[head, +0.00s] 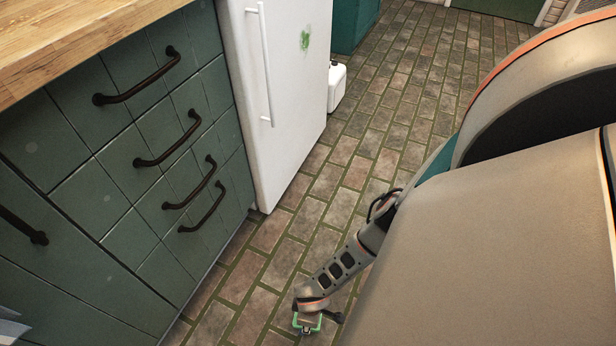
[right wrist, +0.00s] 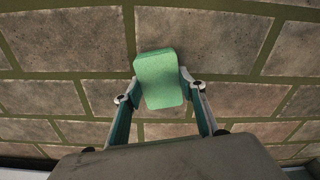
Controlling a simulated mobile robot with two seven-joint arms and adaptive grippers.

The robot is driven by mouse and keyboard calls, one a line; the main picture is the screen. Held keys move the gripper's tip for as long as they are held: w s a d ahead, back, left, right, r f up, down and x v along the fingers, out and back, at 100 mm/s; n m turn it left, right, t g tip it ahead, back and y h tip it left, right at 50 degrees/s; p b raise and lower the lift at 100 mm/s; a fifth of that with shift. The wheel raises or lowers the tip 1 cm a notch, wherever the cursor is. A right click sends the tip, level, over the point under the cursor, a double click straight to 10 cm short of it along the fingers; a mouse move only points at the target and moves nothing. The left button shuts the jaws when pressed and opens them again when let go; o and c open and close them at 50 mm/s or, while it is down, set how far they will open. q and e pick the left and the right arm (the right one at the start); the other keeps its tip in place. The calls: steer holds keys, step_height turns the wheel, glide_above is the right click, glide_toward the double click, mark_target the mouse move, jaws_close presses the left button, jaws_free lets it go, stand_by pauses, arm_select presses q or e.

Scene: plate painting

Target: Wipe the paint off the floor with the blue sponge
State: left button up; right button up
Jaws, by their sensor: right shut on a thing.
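My right gripper (right wrist: 159,90) is shut on a green sponge (right wrist: 157,76), with one finger on each side of it. The sponge looks green rather than blue and is held over the brick floor (right wrist: 62,97); I cannot tell whether it touches the floor. In the head view my right gripper (head: 308,323) is low at the bottom middle, and the sponge is hard to make out there. No paint patch shows clearly on the floor in either view.
Green cabinets (head: 70,130) with dark handles and a wooden worktop (head: 75,35) line the left. A white fridge (head: 285,90) with a green paint mark (head: 305,40) stands beyond them. A white container (head: 337,84) stands past the fridge. The floor between is clear.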

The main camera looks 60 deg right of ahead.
steer(key=shift+f, duration=0.2)
steer(key=shift+a, duration=0.1)
steer(key=shift+s+a, duration=0.15)
steer(key=shift+a, duration=1.85)
steer(key=shift+d, duration=0.1)
steer(key=shift+d, duration=2.1)
steer(key=shift+w+a+r, duration=0.1)
steer(key=shift+w+r, duration=0.05)
steer(key=shift+w, duration=0.05)
